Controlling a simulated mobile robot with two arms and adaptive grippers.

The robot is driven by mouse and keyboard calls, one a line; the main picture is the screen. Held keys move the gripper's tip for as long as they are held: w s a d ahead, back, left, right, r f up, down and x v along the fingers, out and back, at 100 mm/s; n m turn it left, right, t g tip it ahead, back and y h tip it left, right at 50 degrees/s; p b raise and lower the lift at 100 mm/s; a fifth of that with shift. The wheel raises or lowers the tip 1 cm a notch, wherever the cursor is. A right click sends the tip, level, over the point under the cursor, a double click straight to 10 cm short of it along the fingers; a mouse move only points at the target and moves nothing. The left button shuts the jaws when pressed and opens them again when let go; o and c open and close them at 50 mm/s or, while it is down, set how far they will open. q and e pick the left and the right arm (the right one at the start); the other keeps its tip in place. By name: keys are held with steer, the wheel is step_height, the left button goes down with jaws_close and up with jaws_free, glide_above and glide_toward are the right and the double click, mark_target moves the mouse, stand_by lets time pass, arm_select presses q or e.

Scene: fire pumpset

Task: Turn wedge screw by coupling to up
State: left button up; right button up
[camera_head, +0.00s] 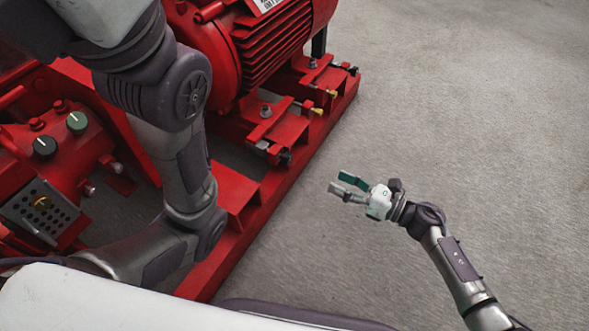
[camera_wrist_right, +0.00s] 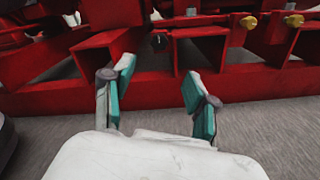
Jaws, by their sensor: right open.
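Small screws stick out sideways from the red motor's feet on the red base frame. One with a dark head (camera_head: 285,158) is at the near foot, and yellow-headed ones (camera_head: 317,111) (camera_head: 332,93) are farther along. In the right wrist view a dark screw head (camera_wrist_right: 159,41) shows above the gap between my fingers, with yellow heads (camera_wrist_right: 249,22) to the right. I cannot tell which is the wedge screw by the coupling. My right gripper (camera_head: 342,187) is open and empty, apart from the frame over the floor. My left gripper is out of view.
The red motor (camera_head: 275,45) stands on the frame (camera_head: 300,165). A red housing with dark and green knobs (camera_head: 77,122) and a perforated plate (camera_head: 40,212) is at left. My left arm crosses in front of the frame. The concrete floor (camera_head: 480,130) at right is clear.

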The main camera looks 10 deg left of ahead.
mark_target(290, 160)
steer(key=b+x, duration=0.5)
steer(key=x, duration=0.7)
steer(key=shift+w+a+f+b, duration=0.1)
steer(key=shift+a+f+b, duration=0.05)
steer(key=shift+a+b, duration=0.25)
steer(key=shift+w+a, duration=0.15)
steer(key=shift+a, duration=0.25)
jaws_close()
